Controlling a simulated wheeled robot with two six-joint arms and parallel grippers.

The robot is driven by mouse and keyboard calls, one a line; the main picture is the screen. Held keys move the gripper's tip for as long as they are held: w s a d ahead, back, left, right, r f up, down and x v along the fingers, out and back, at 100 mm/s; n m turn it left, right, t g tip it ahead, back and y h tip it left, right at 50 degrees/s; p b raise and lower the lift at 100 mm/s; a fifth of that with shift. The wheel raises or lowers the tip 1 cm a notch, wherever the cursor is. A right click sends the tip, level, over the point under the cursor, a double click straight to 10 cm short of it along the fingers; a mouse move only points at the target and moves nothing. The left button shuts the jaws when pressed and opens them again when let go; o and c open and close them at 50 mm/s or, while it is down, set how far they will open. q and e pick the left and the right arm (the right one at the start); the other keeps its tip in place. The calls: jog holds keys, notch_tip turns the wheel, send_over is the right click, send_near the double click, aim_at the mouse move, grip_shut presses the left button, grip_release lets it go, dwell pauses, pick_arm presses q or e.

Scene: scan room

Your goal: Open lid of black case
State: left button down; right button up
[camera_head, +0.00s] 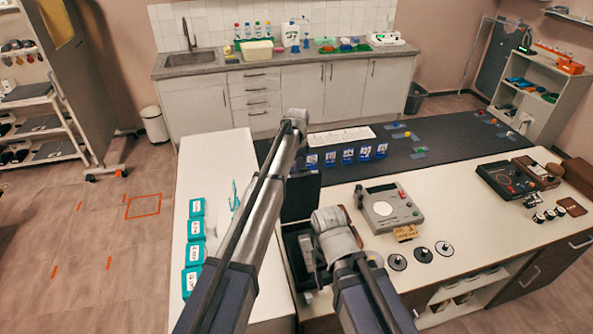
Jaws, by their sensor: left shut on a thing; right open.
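The black case (296,266) sits on the white table, partly hidden behind my arms. Its dark lid (303,197) stands raised at the case's far side. My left gripper (299,162) is at the lid's top edge and shut on it; its fingers are mostly hidden by my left arm. My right gripper (309,268) is open, low over the case's interior, with its wrist at the case's right side. Whether it touches anything inside cannot be told.
A grey device (389,208) stands right of the case, with a tan label (405,233) and black discs (421,254) near it. Teal boxes (194,248) line the left. Blue packets (347,155) stand behind. A dark mat (455,135) covers the far table.

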pick_arm(q)
jog(key=c, duration=0.9)
grip_release()
jog(key=shift+d, duration=0.1)
jog(key=shift+r, duration=0.15)
jog(key=r+p, duration=0.7)
jog(key=shift+s+r+p, duration=0.25)
jog(key=shift+r+p, duration=0.1)
jog(key=shift+p, duration=0.05)
